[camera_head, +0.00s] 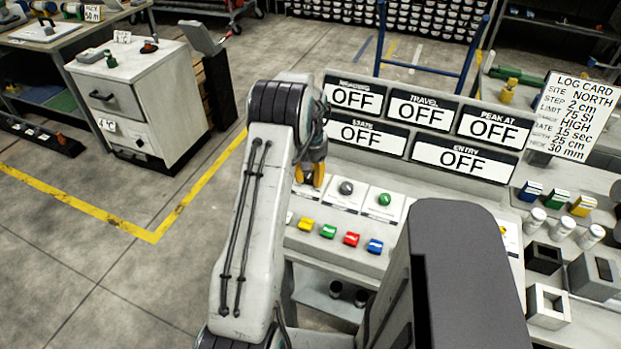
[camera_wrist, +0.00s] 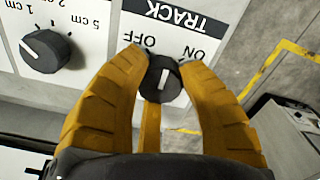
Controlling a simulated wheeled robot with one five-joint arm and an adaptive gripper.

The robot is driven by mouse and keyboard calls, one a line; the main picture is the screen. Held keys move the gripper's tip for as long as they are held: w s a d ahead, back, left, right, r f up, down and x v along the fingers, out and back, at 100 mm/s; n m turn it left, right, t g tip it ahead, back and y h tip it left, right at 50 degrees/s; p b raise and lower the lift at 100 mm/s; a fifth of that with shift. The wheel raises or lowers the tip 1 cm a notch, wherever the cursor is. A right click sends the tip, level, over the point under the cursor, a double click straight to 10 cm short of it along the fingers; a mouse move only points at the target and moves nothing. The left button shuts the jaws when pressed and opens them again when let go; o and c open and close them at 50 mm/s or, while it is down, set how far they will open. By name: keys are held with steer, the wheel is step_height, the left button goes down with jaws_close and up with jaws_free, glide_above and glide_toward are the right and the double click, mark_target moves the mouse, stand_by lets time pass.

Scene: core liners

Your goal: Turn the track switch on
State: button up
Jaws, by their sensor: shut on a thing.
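The track switch is a small black knob (camera_wrist: 162,77) with a white line, on a white plate (camera_wrist: 222,12) lettered TRACK, OFF and ON, which appears upside down in the wrist view. The line runs nearly up and down the picture; I cannot tell whether it points at OFF, ON or between. My gripper (camera_wrist: 166,60) has its yellow fingers shut on the knob, one on each side.
A second black dial (camera_wrist: 45,51) with cm marks is beside the track plate. Display boards (camera_head: 430,110) behind the panel all read OFF. Coloured switches (camera_head: 328,231) line the panel front. A log card (camera_head: 570,115) stands at right.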

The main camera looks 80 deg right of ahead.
mark_target(311, 174)
steer(key=m, duration=0.2)
steer(key=m+b, duration=0.1)
steer(key=m, duration=0.1)
steer(key=shift+a+f+m, duration=0.1)
steer(key=shift+f+m, duration=0.1)
steer(key=shift+m, duration=2.3)
steer(key=o, duration=1.2)
steer(key=shift+r, duration=0.1)
steer(key=shift+r, duration=0.1)
step_height(311, 174, up, 12)
